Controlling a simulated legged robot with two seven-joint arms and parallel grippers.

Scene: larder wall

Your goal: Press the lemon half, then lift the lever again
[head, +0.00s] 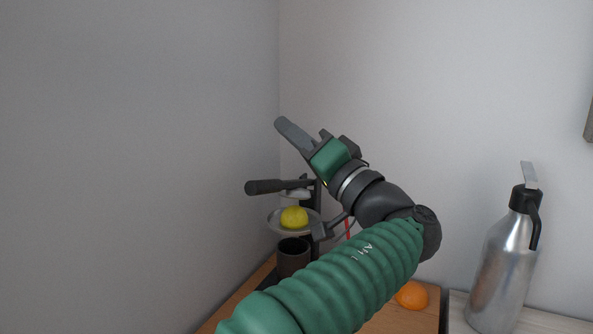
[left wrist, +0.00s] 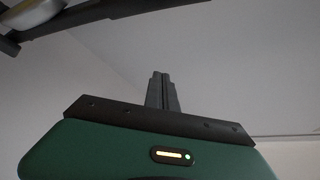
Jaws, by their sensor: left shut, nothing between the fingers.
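The juice press stands in the corner, partly hidden behind my left arm. Its lever (head: 265,187) has a dark grip that points left and lies about level. The yellow lemon half (head: 294,217) rests in the press's round metal bowl (head: 275,225), below the pressing cone (head: 296,193). A dark cup (head: 293,257) stands under the bowl. My left gripper (head: 283,125) is shut and empty, above the lever and apart from it, pointing up and left. In the left wrist view its closed fingers (left wrist: 161,90) show against bare wall. My right gripper is not in view.
An orange (head: 411,294) lies on the wooden board (head: 375,322) right of my forearm. A metal bottle (head: 503,265) with a black handle stands at the right. Walls close in behind and left of the press.

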